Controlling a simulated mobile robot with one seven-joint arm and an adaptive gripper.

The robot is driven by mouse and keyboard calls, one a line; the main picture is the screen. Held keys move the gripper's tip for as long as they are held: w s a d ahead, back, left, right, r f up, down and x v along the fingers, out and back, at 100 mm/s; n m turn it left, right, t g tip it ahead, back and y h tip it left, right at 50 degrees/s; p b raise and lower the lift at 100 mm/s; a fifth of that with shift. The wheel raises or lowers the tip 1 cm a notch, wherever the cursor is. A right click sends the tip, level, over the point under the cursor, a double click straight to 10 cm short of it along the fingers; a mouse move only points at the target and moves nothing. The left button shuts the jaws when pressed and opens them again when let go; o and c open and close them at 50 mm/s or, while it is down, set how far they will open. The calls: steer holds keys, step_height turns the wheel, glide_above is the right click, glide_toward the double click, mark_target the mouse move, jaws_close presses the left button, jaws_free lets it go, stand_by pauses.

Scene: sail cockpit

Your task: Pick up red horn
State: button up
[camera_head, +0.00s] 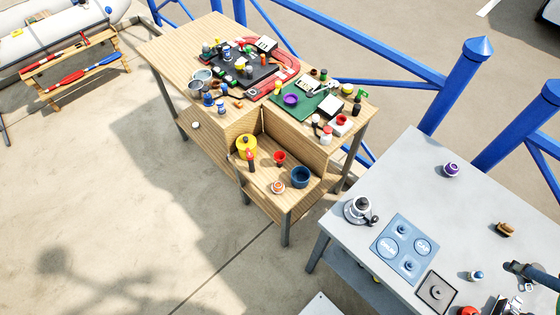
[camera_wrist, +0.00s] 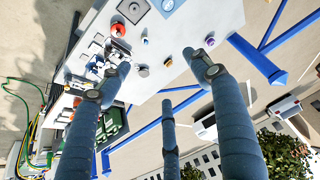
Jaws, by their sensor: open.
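I cannot tell for sure which thing is the red horn. A small red cup-like thing (camera_head: 279,157) stands on the low wooden shelf in the head view, between a yellow round thing (camera_head: 246,144) and a dark blue bowl (camera_head: 300,176). Another red thing (camera_head: 468,311) is cut off by the bottom edge, on the grey table; a red-orange round thing (camera_wrist: 117,29) on the grey table shows in the wrist view. My gripper (camera_wrist: 162,72) has its blue-grey fingers spread wide, with nothing held between them. It points toward the grey table and is apart from these red things.
The grey table (camera_head: 400,170) holds a blue panel (camera_head: 405,248), a silver winch-like part (camera_head: 358,210) and a purple piece (camera_head: 451,169). The wooden bench (camera_head: 180,50) behind is crowded with small items. Blue railings (camera_head: 350,45) run behind both. The concrete floor at left is open.

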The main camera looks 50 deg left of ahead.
steer(key=w+a+g+y, duration=0.1)
steer(key=w+a+g, duration=0.1)
steer(key=w+a, duration=1.3)
steer(key=w+a+f+g, duration=0.1)
steer(key=w+a+f, duration=0.25)
steer(key=a, duration=0.35)
steer(key=w+a+f+n+b, duration=0.1)
steer(key=w+a+f, duration=0.1)
steer(key=w+a, duration=0.35)
steer(key=w+a+f+g, duration=0.1)
steer(key=w+a+f, duration=0.15)
steer(key=a, duration=0.55)
steer(key=s+a+f, duration=0.1)
steer(key=a+f, duration=0.7)
steer(key=a, duration=0.3)
steer(key=s+a+f, duration=0.1)
steer(key=a+f, duration=0.7)
steer(key=a, duration=0.3)
steer(key=s+a+f, duration=0.5)
steer(key=a+f, duration=0.3)
steer(key=f, duration=0.1)
steer(key=s+a+f+g+h, duration=0.1)
steer(key=s+a+f, duration=0.3)
steer(key=a+f, duration=0.4)
steer(key=shift+s+f+n+g+b, duration=0.3)
steer(key=shift+s+f+n+b, duration=0.1)
steer(key=shift+f, duration=0.3)
